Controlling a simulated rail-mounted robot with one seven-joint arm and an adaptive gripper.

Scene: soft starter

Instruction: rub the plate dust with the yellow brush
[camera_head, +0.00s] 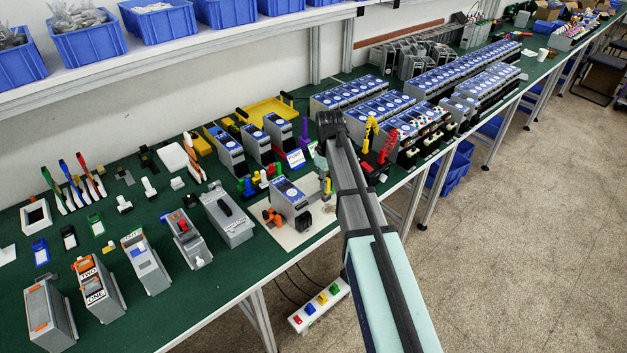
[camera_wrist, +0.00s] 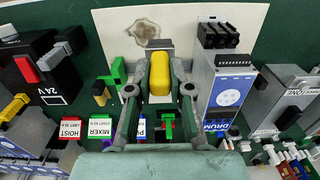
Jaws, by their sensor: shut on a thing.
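My gripper (camera_wrist: 160,92) is shut on the yellow brush (camera_wrist: 160,72), whose grey end points toward the plate. The brush also shows as a small yellow patch beside my arm in the head view (camera_head: 327,186). The cream plate (camera_wrist: 185,28) lies on the green table; its front part shows in the head view (camera_head: 290,239). The dust is a brownish ring-shaped patch (camera_wrist: 141,32) on the plate, just beyond and slightly left of the brush tip in the wrist view. I cannot tell whether the brush touches the plate. My arm hides part of the plate in the head view.
A grey device with a blue face marked DRUM (camera_wrist: 229,88) stands right of my gripper in the wrist view. A green block (camera_wrist: 114,74) is close on the left. A black 24 V box (camera_wrist: 42,75) stands farther left.

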